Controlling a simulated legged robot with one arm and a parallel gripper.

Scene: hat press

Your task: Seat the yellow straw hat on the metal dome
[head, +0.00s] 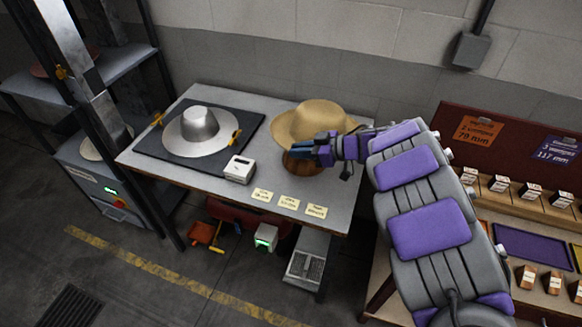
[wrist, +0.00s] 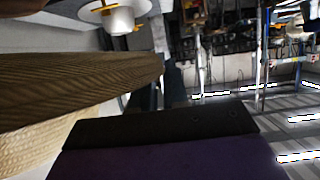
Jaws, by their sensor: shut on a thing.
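The yellow straw hat (head: 312,118) is at the back right of the grey table, crown up, above a round brown wooden block (head: 300,164). I cannot tell whether it rests on the block or is just clear of it. My gripper (head: 322,152) is shut at the near side of the hat's brim, and its tips are partly hard to make out.
The dome sits on a dark mat (head: 153,142) with yellow clamps (head: 235,137) beside it. A white box (head: 240,169) and yellow labels (head: 289,202) lie along the front. A metal-posted rack stands left; a sample bench (head: 492,225) stands right. Table between mat and hat is clear.

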